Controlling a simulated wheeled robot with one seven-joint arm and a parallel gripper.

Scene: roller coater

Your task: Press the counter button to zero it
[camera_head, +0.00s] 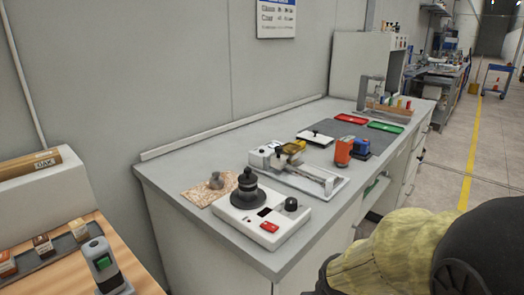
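A white bench device (240,222) stands at the near end of the grey worktop. It carries a tall black stepped spindle, a small dark window and a black round knob (291,204). A red rectangular button (269,227) sits at its near front edge; I cannot tell whether this is the counter button. Behind it, a white machine with a metal tray (318,182) holds a yellow part. My arm, in a yellowish cover with black parts, fills the lower right, apart from the devices. My gripper's fingers are not seen.
A speckled board (206,192) with a grey lump lies left of the device. A wooden table (70,272) is at lower left. The floor aisle lies right.

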